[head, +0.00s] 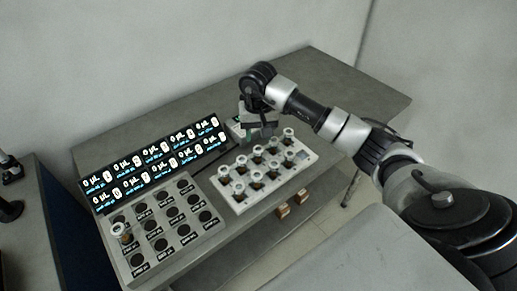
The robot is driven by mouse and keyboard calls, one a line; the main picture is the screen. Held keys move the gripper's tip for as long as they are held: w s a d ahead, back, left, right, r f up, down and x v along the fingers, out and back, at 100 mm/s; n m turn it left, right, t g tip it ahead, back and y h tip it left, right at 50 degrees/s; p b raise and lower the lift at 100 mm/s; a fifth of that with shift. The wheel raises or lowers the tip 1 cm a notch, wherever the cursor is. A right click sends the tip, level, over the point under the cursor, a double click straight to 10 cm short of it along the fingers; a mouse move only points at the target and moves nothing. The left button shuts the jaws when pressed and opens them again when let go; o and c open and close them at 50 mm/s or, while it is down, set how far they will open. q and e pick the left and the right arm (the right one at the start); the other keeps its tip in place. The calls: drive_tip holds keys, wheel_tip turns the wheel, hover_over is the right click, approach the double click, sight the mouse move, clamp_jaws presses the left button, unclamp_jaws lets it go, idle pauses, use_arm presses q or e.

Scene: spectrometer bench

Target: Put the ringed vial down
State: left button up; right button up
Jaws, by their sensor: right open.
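My right gripper (264,131) reaches in over the back edge of the white vial rack (237,208) and points down. It is open, close to the rack's back row; whether it touches a vial there is too small to tell. Several capped vials (257,151) stand upright in the rack. One vial with an orange-brown lower part (122,232) stands apart at the left end of the grey tray (160,245). I cannot make out a ring on any vial. My left gripper does not show.
The grey tray has rows of dark round labelled spots, mostly bare. A lit display panel (155,163) stands behind it. The bench top (335,85) is clear at the back right. Another table (38,235) is at the left.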

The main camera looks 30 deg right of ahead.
sight(259, 150)
wheel_tip(259, 150, up, 5)
drive_tip(key=shift+f+b, duration=0.1)
drive_tip(key=shift+b, duration=0.35)
